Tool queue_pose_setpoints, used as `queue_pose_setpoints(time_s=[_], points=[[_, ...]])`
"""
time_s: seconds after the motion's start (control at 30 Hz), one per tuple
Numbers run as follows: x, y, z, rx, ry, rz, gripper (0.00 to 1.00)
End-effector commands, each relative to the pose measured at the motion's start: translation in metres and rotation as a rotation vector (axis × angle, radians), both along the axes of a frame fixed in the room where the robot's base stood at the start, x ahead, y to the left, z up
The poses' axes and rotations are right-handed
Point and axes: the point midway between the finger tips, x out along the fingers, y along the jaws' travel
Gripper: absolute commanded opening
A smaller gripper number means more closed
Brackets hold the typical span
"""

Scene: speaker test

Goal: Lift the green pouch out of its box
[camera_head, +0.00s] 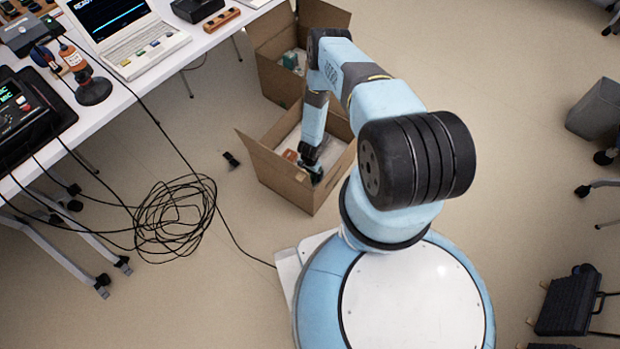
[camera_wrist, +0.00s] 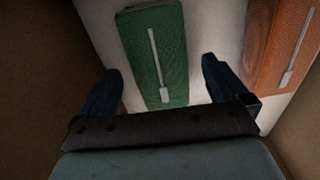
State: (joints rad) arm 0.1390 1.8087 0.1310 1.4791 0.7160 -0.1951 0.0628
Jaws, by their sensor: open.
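The green pouch (camera_wrist: 155,50) lies on the pale bottom of an open cardboard box in the wrist view, with a light zip strip along its top. My gripper (camera_wrist: 160,85) is open, with one dark finger on each side of the pouch's near end. I cannot tell whether the fingers touch it. In the head view my arm reaches down into the nearer cardboard box (camera_head: 282,182), and my gripper (camera_head: 312,168) is inside it. The pouch is mostly hidden there by my gripper and the box wall.
An orange-brown pouch (camera_wrist: 283,45) lies to the right of the green one in the same box. A second open cardboard box (camera_head: 275,75) stands behind. A white table (camera_head: 150,85) with a laptop is at the left. Coiled black cable (camera_head: 175,215) lies on the floor.

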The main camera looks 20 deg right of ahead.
Motion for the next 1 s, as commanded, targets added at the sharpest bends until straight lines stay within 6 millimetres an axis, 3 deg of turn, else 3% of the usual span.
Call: queue_pose_setpoints(time_s=[0.2,0.53,1.0], points=[[-0.001,0.001,-0.023,-0.001,0.001,0.000,1.00],[0.000,0.000,-0.027,-0.001,0.002,0.001,1.00],[0.000,0.000,-0.027,-0.001,0.002,0.001,0.55]])
